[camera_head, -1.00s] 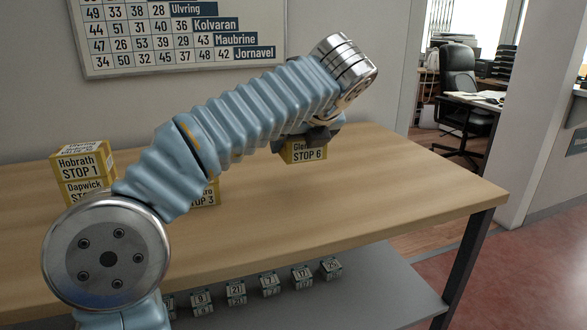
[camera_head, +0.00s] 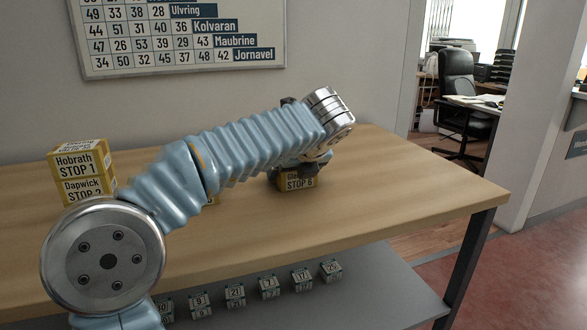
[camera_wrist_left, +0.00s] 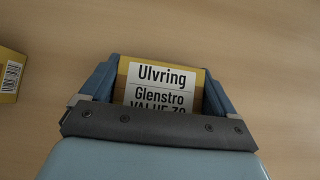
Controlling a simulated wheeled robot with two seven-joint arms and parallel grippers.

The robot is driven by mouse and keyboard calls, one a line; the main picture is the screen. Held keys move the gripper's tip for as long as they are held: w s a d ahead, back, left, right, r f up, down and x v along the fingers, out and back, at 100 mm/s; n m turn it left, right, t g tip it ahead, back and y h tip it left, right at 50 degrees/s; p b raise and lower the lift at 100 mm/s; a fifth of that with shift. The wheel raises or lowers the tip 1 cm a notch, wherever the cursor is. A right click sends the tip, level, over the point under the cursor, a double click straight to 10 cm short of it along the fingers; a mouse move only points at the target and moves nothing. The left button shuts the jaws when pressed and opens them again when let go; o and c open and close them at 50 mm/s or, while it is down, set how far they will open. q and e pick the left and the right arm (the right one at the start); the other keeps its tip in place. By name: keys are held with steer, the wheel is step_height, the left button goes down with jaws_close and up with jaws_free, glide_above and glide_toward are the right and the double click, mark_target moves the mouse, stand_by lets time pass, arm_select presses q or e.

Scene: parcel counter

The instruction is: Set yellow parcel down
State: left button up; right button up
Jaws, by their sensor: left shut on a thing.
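My left gripper (camera_head: 297,168) is shut on a yellow parcel (camera_head: 300,182) with a white label reading STOP 6. The parcel is upright and low over the wooden table (camera_head: 400,190), near its middle. It looks to be at the tabletop, but I cannot tell whether its base touches. In the left wrist view the parcel (camera_wrist_left: 165,80) sits between the two blue fingers, its top label reading Ulvring and Glenstro. The gripper and arm hide part of the parcel. My right gripper is not in view.
Two yellow parcels, Hobrath STOP 1 (camera_head: 78,162) and Dapwick STOP 2 (camera_head: 90,190), are stacked at the table's left. Another yellow parcel (camera_head: 212,200) is mostly hidden behind my arm. Small numbered blocks (camera_head: 268,285) stand on the lower shelf. The table's right side is clear.

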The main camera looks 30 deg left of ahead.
arm_select(q)
steer(key=shift+f, duration=0.25)
steer(key=o, duration=1)
steer(key=shift+d+f, duration=0.1)
steer(key=shift+f, duration=0.05)
steer(key=shift+c, duration=0.2)
steer(key=shift+s+f, duration=0.1)
steer(key=shift+r, duration=0.3)
steer(key=p+v, duration=0.1)
steer(key=v, duration=1.1)
steer(key=shift+r, duration=0.35)
